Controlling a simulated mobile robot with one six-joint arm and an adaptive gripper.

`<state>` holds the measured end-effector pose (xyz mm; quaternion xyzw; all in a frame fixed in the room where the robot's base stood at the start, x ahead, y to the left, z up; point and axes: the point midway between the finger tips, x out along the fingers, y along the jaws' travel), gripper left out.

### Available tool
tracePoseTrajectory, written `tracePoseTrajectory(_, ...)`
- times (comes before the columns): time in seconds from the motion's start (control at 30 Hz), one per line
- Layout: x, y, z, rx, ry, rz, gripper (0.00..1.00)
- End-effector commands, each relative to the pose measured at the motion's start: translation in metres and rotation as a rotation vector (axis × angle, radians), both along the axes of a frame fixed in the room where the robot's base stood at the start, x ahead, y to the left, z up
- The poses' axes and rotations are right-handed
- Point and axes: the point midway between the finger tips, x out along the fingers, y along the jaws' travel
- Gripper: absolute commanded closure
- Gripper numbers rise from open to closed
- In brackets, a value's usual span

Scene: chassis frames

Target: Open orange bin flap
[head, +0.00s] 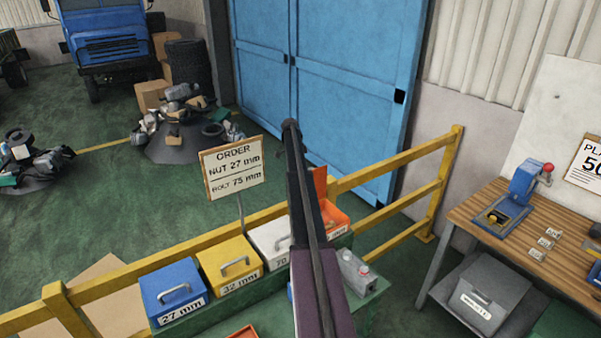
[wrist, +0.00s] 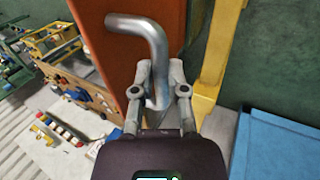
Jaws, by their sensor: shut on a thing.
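The orange bin (head: 335,214) is at the right end of a row of bins in the head view, partly hidden by my arm. Its orange flap (head: 320,183) stands raised at the back of the bin, and the bin's top looks open. In the wrist view the orange flap (wrist: 146,14) is close up with its bent metal handle (wrist: 140,25). My gripper (wrist: 160,82) is shut on the handle, one finger on each side of it. In the head view my gripper is hidden behind my arm.
Blue (head: 173,289), yellow (head: 229,265) and white (head: 270,240) bins stand left of the orange one. A yellow railing (head: 395,154) runs behind them. An order sign (head: 233,168) stands behind the row. A wooden workbench (head: 540,232) is at the right.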

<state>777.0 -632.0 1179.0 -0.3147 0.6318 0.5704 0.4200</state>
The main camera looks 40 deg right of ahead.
Motion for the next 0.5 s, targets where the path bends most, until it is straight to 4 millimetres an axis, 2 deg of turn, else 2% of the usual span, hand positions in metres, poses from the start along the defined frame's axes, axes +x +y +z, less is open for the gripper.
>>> tracePoseTrajectory(0.17,0.0014,-0.0031,0.0007,-0.009,0.001,0.001,1.00)
tracePoseTrajectory(0.2,0.0016,-0.0031,0.0007,-0.010,0.001,0.002,0.78)
tracePoseTrajectory(0.3,0.0018,-0.0028,0.0007,-0.010,0.001,0.002,0.49)
tracePoseTrajectory(0.5,0.0024,-0.0012,0.0006,-0.009,0.000,0.003,0.47)
